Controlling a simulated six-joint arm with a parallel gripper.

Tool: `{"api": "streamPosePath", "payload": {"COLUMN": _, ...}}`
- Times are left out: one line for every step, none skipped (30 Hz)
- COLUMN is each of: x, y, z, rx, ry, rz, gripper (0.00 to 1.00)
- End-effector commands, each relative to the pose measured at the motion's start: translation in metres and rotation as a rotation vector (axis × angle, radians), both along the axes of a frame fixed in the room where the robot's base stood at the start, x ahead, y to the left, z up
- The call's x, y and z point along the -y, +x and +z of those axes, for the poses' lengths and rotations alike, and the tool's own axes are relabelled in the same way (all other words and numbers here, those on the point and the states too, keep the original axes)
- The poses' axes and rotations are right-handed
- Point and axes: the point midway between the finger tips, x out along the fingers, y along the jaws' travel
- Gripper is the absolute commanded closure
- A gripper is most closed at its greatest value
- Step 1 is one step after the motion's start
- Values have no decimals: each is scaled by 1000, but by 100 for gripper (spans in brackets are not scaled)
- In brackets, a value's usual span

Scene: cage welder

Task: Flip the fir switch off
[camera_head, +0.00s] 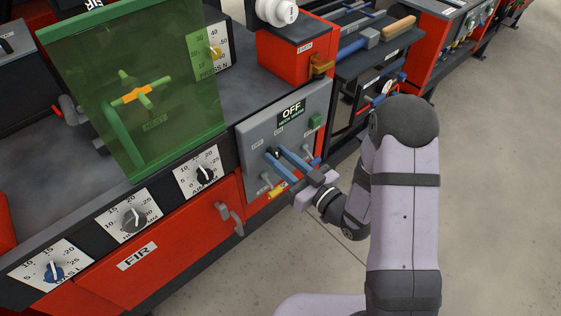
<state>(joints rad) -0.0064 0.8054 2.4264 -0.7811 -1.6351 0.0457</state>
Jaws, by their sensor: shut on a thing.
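A grey switch panel (252,140) stands on the red machine, with small labels too small to read and a sign reading OFF (291,110). My gripper (273,157) reaches in from the right with its two blue fingers at the panel. The fingers are shut on a small dark-tipped switch (275,152), mostly hidden between them. I cannot read a label that tells if this is the fir switch. A yellow-tipped lever (277,192) is just below the fingers. A blue lever (315,161) is to their right.
A green button (316,121) is on the panel's right edge. A red door marked FIR (137,256) with a grey handle (230,219) is below left. Several dials (205,174) line the front. A green transparent guard (140,85) stands behind. Open floor lies right.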

Motion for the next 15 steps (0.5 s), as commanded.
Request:
{"api": "streamPosePath", "payload": {"x": 0, "y": 0, "z": -3, "rx": 32, "ry": -29, "rz": 0, "gripper": 95}}
{"api": "streamPosePath", "payload": {"x": 0, "y": 0, "z": -3, "rx": 49, "ry": -47, "rz": 0, "gripper": 95}}
{"api": "streamPosePath", "payload": {"x": 0, "y": 0, "z": -3, "rx": 72, "ry": -71, "rz": -1, "gripper": 95}}
{"api": "streamPosePath", "payload": {"x": 0, "y": 0, "z": -3, "rx": 90, "ry": -88, "rz": -1, "gripper": 95}}
{"api": "streamPosePath", "payload": {"x": 0, "y": 0, "z": -2, "rx": 107, "ry": -105, "rz": -1, "gripper": 95}}
{"api": "streamPosePath", "payload": {"x": 0, "y": 0, "z": -2, "rx": 127, "ry": -126, "rz": -1, "gripper": 95}}
{"api": "streamPosePath", "payload": {"x": 0, "y": 0, "z": -2, "rx": 143, "ry": -140, "rz": -1, "gripper": 95}}
{"api": "streamPosePath", "payload": {"x": 0, "y": 0, "z": -2, "rx": 158, "ry": -155, "rz": -1, "gripper": 95}}
{"api": "streamPosePath", "payload": {"x": 0, "y": 0, "z": -2, "rx": 175, "ry": -172, "rz": -1, "gripper": 95}}
{"api": "streamPosePath", "payload": {"x": 0, "y": 0, "z": -2, "rx": 187, "ry": -185, "rz": -1, "gripper": 95}}
{"api": "streamPosePath", "payload": {"x": 0, "y": 0, "z": -2, "rx": 197, "ry": -196, "rz": -1, "gripper": 95}}
{"api": "streamPosePath", "payload": {"x": 0, "y": 0, "z": -2, "rx": 211, "ry": -210, "rz": -1, "gripper": 95}}
{"api": "streamPosePath", "payload": {"x": 0, "y": 0, "z": -2, "rx": 221, "ry": -219, "rz": -1, "gripper": 95}}
{"api": "streamPosePath", "payload": {"x": 0, "y": 0, "z": -1, "rx": 228, "ry": -228, "rz": -1, "gripper": 95}}
{"api": "streamPosePath", "payload": {"x": 0, "y": -1, "z": -1, "rx": 238, "ry": -238, "rz": -1, "gripper": 95}}
